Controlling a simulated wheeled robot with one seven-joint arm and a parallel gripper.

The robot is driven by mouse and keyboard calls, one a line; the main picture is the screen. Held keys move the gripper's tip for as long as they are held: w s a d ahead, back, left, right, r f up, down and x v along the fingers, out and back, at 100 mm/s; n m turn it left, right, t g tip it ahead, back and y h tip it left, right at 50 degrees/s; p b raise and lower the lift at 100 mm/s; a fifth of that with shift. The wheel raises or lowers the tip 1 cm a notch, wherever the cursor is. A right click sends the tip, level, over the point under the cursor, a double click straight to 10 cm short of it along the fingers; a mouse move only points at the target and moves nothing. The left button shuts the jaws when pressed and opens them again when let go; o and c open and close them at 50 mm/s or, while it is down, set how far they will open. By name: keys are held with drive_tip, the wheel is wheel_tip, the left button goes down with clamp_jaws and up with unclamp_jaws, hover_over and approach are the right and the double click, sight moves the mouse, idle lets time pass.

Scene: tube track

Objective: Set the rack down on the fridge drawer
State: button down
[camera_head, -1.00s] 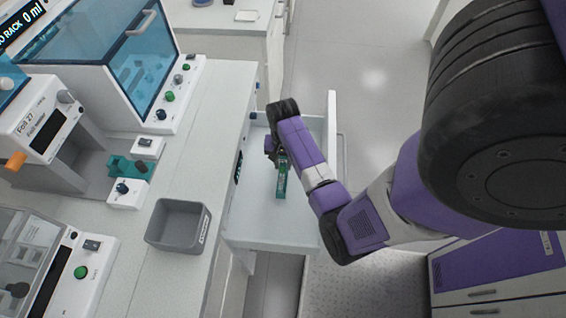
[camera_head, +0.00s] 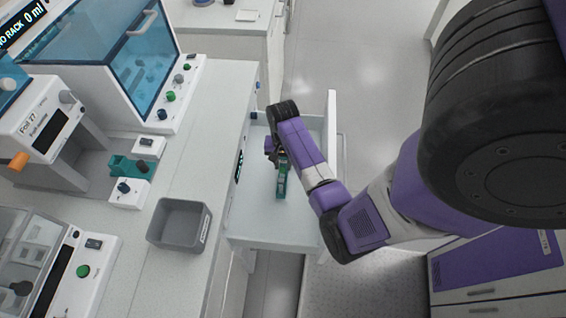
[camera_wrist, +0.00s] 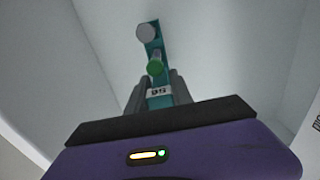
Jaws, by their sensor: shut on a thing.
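The rack is a narrow teal-green strip (camera_head: 282,183) inside the open fridge drawer (camera_head: 265,232), seen from above in the head view. In the wrist view the rack (camera_wrist: 153,50) points away from my gripper, with a grey-capped tube and a green-capped tube standing in it and a label marked 05 or similar near the fingers. My gripper (camera_wrist: 158,97) is shut on the near end of the rack. The arm partly hides the rack in the head view. I cannot tell whether the rack touches the drawer floor.
The drawer walls stand close around my gripper, with bare pale floor on both sides of the rack. A grey bin (camera_head: 180,224) sits on the counter to the left. A teal holder (camera_head: 130,166) and lab machines stand farther left.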

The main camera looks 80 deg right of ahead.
drive_tip(key=shift+f, duration=0.6)
idle(0.4)
drive_tip(key=c, duration=1.1)
unclamp_jaws()
drive_tip(key=shift+o, duration=0.2)
drive_tip(key=shift+r, duration=3.9)
